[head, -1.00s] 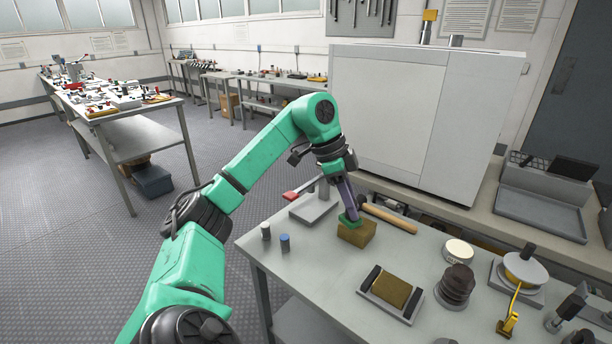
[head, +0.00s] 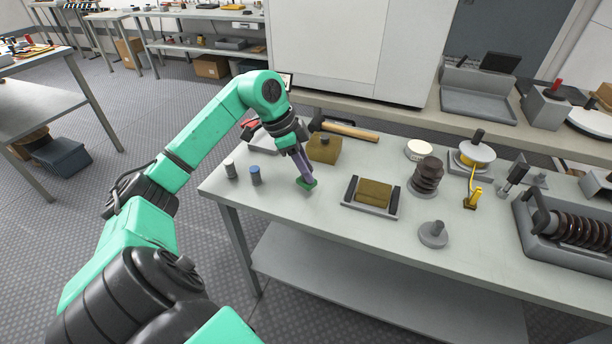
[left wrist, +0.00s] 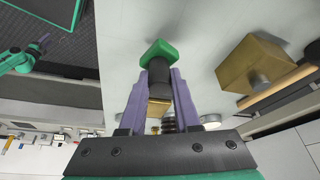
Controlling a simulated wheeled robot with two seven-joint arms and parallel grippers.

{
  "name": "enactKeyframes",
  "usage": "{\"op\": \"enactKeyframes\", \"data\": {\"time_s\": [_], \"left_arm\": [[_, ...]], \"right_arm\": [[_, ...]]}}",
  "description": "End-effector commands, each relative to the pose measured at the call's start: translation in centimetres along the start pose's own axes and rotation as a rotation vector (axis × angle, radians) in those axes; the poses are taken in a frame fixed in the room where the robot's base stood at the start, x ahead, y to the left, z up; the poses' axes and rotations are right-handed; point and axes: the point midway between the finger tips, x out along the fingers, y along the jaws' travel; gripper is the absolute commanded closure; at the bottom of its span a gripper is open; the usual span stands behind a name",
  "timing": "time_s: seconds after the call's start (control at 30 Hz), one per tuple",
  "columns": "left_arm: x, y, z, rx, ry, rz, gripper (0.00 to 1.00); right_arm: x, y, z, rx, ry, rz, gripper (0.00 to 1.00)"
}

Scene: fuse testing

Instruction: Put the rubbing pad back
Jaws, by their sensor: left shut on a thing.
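My left gripper (head: 304,179) is shut on a green pad (head: 307,184) with a dark round handle, which I take to be the rubbing pad. In the left wrist view, the purple fingers (left wrist: 160,85) clasp the handle, and the green pad (left wrist: 160,51) is beyond their tips.
A grey tray (head: 370,210) with a brown mat stands right of the pad. Two small cylinders (head: 255,176) stand at left, a hammer (head: 345,131) lies behind. Dark insulators (head: 427,176), a white-topped tin (head: 419,150) and a grey knobbed disc (head: 433,236) stand farther right. The front left tabletop is clear.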

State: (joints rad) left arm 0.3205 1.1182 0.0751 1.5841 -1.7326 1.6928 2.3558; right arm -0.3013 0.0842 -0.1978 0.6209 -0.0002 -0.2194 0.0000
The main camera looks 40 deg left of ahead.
Motion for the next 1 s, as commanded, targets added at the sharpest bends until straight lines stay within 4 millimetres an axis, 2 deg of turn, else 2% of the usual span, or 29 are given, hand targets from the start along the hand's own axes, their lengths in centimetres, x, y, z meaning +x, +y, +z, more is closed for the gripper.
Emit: {"op": "enactKeyframes", "data": {"time_s": [0.1, 0.17, 0.5, 0.53, 0.6, 0.87, 1.0], "left_arm": [[2.3, 0.1, 0.9, -0.002, -0.001, 0.005, 1.0], [2.9, 0.1, 1.2, -0.001, -0.001, 0.004, 1.0], [3.3, 0.0, 1.4, 0.0, -0.001, 0.002, 1.0], [3.3, 0.0, 1.4, 0.0, -0.001, 0.001, 0.66], [3.3, 0.0, 1.4, 0.0, -0.001, 0.002, 0.39], [3.2, 0.0, 1.4, 0.0, -0.001, 0.002, 0.39], [2.4, 0.0, 1.2, 0.0, -0.001, 0.0, 0.39]], "right_arm": [[0.3, -0.6, 0.0, 0.001, 0.0, -0.007, 0.5], [0.3, -0.8, 0.0, 0.001, 0.0, -0.01, 0.5], [0.5, -0.8, 0.0, 0.0, 0.0, -0.011, 0.5], [0.5, -0.8, 0.0, 0.0, 0.0, -0.011, 0.5], [0.5, -0.7, 0.0, -0.001, -0.001, -0.009, 0.5], [0.4, -0.4, 0.0, -0.001, -0.001, -0.005, 0.5], [0.3, -0.2, 0.0, -0.001, -0.001, -0.003, 0.5]]}}
